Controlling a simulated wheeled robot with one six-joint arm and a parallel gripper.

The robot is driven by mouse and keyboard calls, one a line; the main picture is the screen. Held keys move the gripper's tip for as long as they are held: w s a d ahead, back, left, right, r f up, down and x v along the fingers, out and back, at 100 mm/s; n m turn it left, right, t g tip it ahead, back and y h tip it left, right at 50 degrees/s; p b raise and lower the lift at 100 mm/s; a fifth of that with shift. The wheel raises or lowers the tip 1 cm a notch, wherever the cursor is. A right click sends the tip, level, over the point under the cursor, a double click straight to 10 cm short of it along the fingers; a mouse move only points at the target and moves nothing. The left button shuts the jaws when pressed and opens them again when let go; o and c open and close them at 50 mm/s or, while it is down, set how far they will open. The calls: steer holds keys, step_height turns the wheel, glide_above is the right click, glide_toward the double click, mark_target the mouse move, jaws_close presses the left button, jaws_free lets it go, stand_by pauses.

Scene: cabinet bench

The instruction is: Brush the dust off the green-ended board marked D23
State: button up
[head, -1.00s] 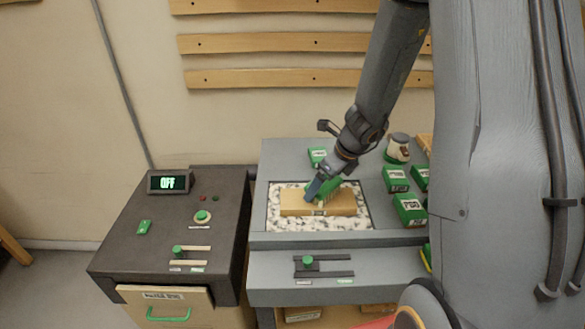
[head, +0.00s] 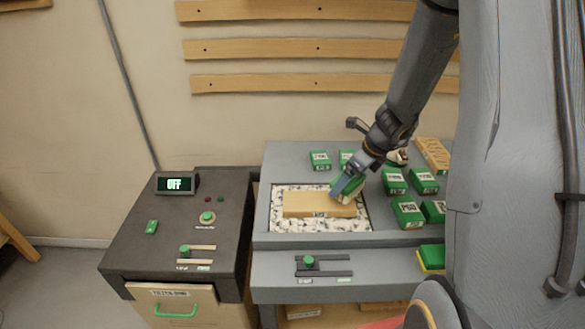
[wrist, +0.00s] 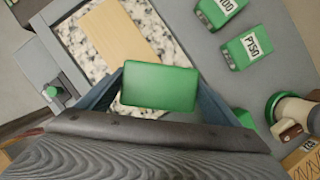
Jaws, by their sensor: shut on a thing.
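A plain wooden board (head: 305,205) lies flat on a black-and-white speckled bed (head: 280,224) in the grey bench. Its front label is too small to read, and I see no green end on it. The board also shows in the wrist view (wrist: 118,42). The brush is over the board's right end in the head view. Its bristles are hidden, so I cannot tell whether it touches the wood.
Several green labelled blocks (head: 408,212) stand right of the bed. A slider (head: 309,262) is on the bench's front ledge. A dark cabinet (head: 170,235) with an "OFF" display (head: 176,184) stands left.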

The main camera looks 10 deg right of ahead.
steer(key=shift+r+p, duration=2.7)
steer(key=shift+p, duration=0.05)
steer(key=shift+d, duration=0.1)
